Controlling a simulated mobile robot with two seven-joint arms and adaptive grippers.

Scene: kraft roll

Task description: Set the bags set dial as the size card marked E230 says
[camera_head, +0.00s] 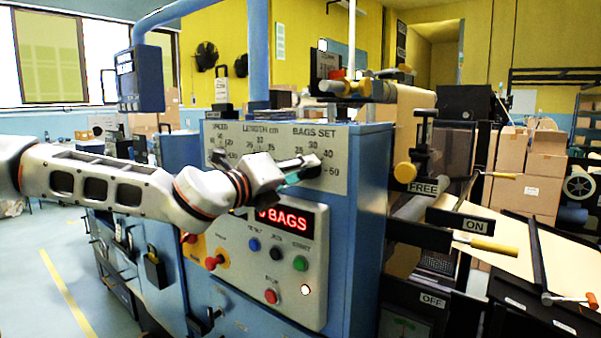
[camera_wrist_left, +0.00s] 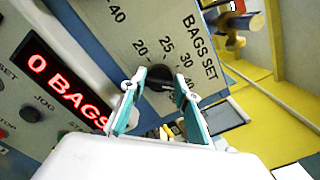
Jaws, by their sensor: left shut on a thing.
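The bags set dial (camera_head: 314,161) is a black knob on the pale panel of the blue machine, below the printed words BAGS SET. In the left wrist view the dial (camera_wrist_left: 160,77) sits between the fingers, with printed numbers such as 20, 25 and 30 around it. My left gripper (camera_head: 308,165) is shut on this knob, its teal-lined fingers on either side of it in the left wrist view (camera_wrist_left: 160,88). The knob's pointer direction cannot be made out. No card reading E230 can be made out. My right gripper is not in view.
The red display (camera_head: 285,218) reads BAGS, with a 0 before it in the left wrist view. Push buttons (camera_head: 276,253) sit below it, under my left arm. The LENGTH and SPEED dials are to the left, partly hidden. Levers (camera_head: 490,245) stick out at right.

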